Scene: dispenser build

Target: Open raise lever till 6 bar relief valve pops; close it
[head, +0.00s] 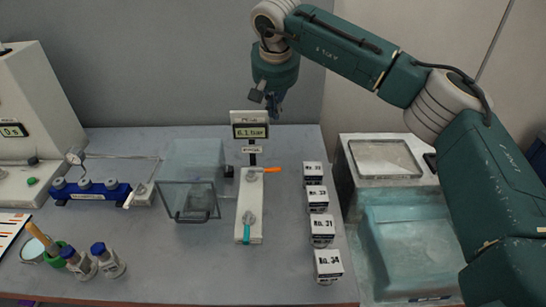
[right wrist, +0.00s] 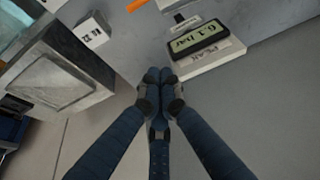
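The pressure display (head: 251,131) reads 6.1 bar and stands at the back of a narrow white panel (head: 242,208); it also shows in the right wrist view (right wrist: 199,40). An orange lever (head: 271,169) at the panel's far end points right, across the panel. A teal lever (head: 246,234) at its near end points toward the front, along the panel. I cannot read which one is labelled raise, and no relief valve is clearly identifiable. My right gripper (head: 273,107) hangs above and behind the display, apart from both levers. Its fingertips (right wrist: 160,76) are together with nothing between them. My left gripper is out of view.
A clear box (head: 189,193) stands just left of the panel. Several numbered white boxes (head: 322,229) line the right side. A blue manifold with a gauge (head: 89,191) and capped vials (head: 107,262) are at left. A teal-lidded bin (head: 411,246) stands beyond the table's right edge.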

